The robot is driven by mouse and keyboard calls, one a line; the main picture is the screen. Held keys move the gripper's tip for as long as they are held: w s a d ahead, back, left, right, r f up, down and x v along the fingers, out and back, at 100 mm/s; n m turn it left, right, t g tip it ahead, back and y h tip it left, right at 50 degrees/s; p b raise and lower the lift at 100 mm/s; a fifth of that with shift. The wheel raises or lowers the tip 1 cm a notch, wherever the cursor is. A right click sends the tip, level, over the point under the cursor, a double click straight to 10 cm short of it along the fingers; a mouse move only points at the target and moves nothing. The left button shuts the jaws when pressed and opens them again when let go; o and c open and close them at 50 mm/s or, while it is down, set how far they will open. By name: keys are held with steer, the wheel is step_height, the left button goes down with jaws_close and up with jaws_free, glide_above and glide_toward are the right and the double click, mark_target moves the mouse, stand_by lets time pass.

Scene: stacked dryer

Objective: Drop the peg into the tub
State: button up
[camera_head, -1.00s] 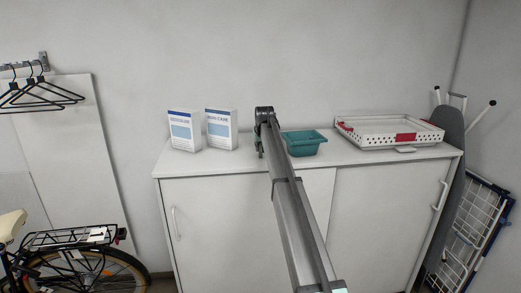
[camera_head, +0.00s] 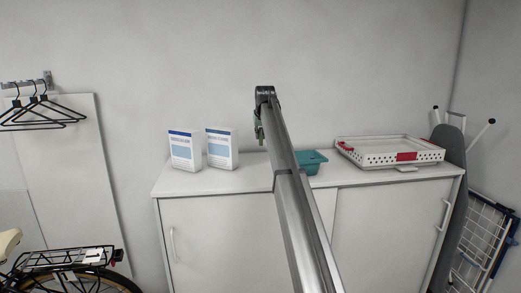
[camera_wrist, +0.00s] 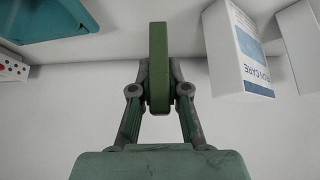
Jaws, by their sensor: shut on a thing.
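My gripper (camera_head: 260,130) is shut on a green peg, which shows clearly between the two fingertips (camera_wrist: 159,92) in the wrist view as an upright green bar (camera_wrist: 158,45). In the head view, my arm partly covers the gripper, and the peg is too small to make out well. The teal tub (camera_head: 316,158) stands on the white cabinet, to the right of my gripper and partly behind my arm. In the wrist view, the tub (camera_wrist: 50,22) shows at the upper left, apart from the peg.
Two white boxes (camera_head: 185,150) (camera_head: 222,148) stand left of the gripper on the white cabinet (camera_head: 215,225). A white perforated tray with red parts (camera_head: 375,158) lies to the right of the tub. An ironing board (camera_head: 448,150) leans at the cabinet's right end.

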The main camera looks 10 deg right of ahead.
steer(key=shift+r+p, duration=1.65)
steer(key=shift+r, duration=0.6)
